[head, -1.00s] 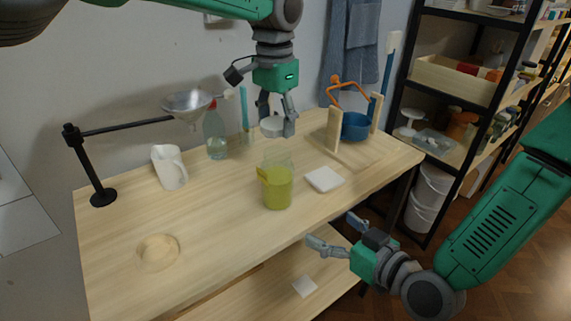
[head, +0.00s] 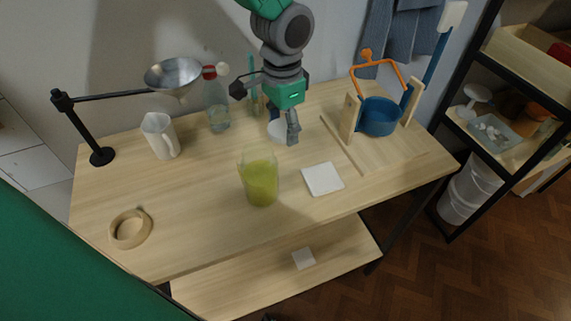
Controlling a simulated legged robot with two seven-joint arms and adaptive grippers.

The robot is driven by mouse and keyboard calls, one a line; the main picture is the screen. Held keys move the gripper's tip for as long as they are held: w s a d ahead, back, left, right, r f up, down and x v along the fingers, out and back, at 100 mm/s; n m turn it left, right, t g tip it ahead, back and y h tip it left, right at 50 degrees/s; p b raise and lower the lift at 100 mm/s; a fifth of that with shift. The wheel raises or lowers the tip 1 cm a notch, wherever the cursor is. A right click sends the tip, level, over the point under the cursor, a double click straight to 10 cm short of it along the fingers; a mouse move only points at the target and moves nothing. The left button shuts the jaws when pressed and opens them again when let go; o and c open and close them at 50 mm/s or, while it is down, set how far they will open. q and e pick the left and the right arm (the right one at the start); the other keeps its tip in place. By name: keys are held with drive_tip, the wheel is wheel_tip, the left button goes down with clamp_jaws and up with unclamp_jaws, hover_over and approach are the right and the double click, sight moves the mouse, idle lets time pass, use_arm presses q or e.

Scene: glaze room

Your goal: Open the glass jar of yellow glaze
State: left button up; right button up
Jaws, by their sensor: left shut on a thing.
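The glass jar of yellow glaze (head: 260,184) stands upright near the middle of the table, its glass rim clear above the glaze and no lid on it. My left gripper (head: 284,132) is behind and slightly right of the jar, apart from it, pointing down. It is shut on a pale round piece that looks like a lid (head: 276,131), partly hidden by the fingers. I cannot tell whether this piece touches the tabletop. My right gripper is not in view.
A white tile (head: 323,179) lies right of the jar. A bottle (head: 216,110), a white jug (head: 160,136) and a funnel on a stand (head: 173,76) are left. A wooden ring (head: 130,229) lies front left.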

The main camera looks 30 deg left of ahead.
use_arm(q)
hover_over(284, 165)
drive_tip(key=f, duration=0.5)
drive_tip(key=shift+w+d+f, duration=0.2)
drive_tip(key=shift+d+f, duration=0.05)
drive_tip(key=shift+d, duration=0.05)
drive_tip(key=shift+a+f, duration=0.25)
drive_tip(key=shift+f, duration=0.05)
drive_tip(key=f, duration=0.1)
drive_tip(key=a+f, duration=0.1)
drive_tip(key=f, duration=0.1)
drive_tip(key=shift+s+f, duration=0.1)
drive_tip(key=shift+f, duration=0.05)
drive_tip(key=shift+d+f, duration=0.1)
drive_tip(key=shift+f, duration=0.1)
drive_tip(key=shift+d+r, duration=0.1)
drive_tip(key=shift+d, duration=0.6)
drive_tip(key=shift+f, duration=0.25)
drive_tip(key=o, duration=1.2)
drive_tip(key=shift+s+a, duration=0.1)
drive_tip(key=shift+a, duration=0.1)
drive_tip(key=shift+o, duration=0.3)
drive_tip(key=shift+a+f, duration=0.25)
drive_tip(key=shift+a, duration=0.05)
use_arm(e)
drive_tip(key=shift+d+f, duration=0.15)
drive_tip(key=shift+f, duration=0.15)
